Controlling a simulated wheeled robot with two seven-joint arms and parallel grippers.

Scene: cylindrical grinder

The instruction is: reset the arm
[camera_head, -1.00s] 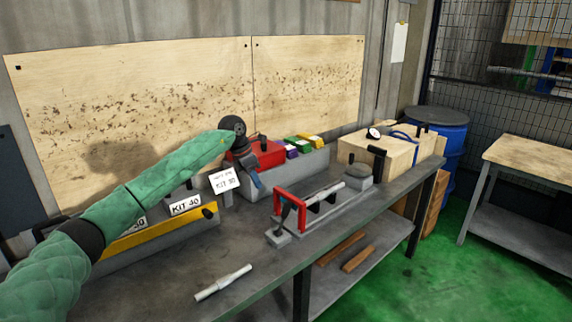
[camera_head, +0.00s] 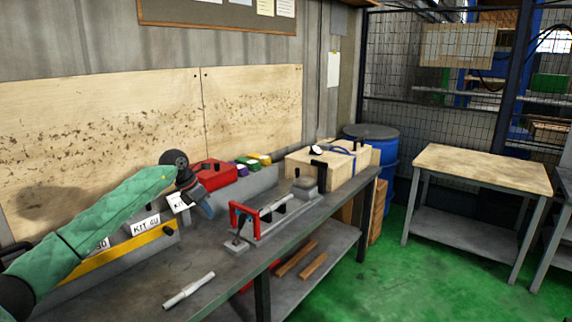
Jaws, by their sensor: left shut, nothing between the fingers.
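My left arm, in a green sleeve (camera_head: 100,222), reaches in from the left over the workbench. Its left gripper (camera_head: 206,209) points down, shut and empty, in front of the red box and the kit cards. It partly hides one white card (camera_head: 178,202). My right arm and gripper are not in view.
The workbench (camera_head: 225,283) bears a red-framed fixture (camera_head: 243,222), a white-grey shaft (camera_head: 189,291), a yellow-edged rack with a KIT 40 card (camera_head: 146,224), a red box (camera_head: 212,174) and a wooden box (camera_head: 329,167). A blue barrel (camera_head: 385,160) and a wooden-topped table (camera_head: 482,168) stand right. Green floor lies between.

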